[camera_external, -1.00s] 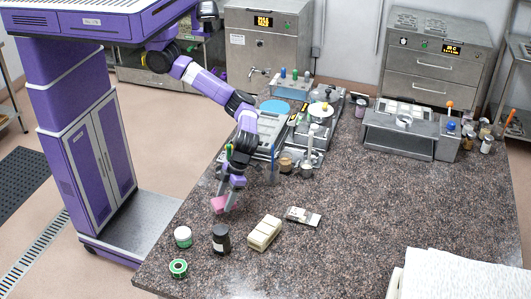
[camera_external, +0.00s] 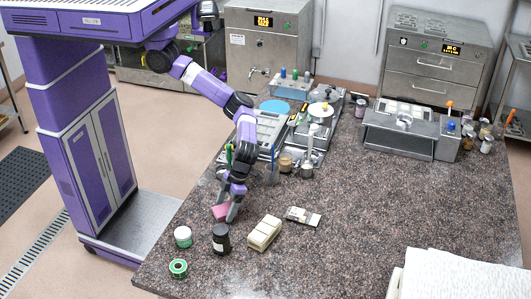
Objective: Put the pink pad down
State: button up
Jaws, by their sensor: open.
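The pink pad (camera_external: 221,212) is at the left part of the speckled stone counter (camera_external: 330,240), behind the dark jar. It appears to rest on the counter, tilted in the picture. My gripper (camera_external: 229,214) points down over it, with its jaws open and the fingers around or beside the pad. One finger shows to the right of the pad. The view is too small to tell whether a finger touches it.
A white jar with a green label (camera_external: 183,237), a dark jar (camera_external: 221,238), a green roll (camera_external: 178,268), a cream block (camera_external: 264,233) and a small grey-white item (camera_external: 303,216) stand close in front. Metal equipment (camera_external: 400,130) lines the back. The counter's middle right is clear.

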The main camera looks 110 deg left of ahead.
jog(key=b+v, duration=0.1)
jog(key=v, duration=1.1)
jog(key=shift+r+b, duration=0.15)
jog(key=shift+b, duration=0.25)
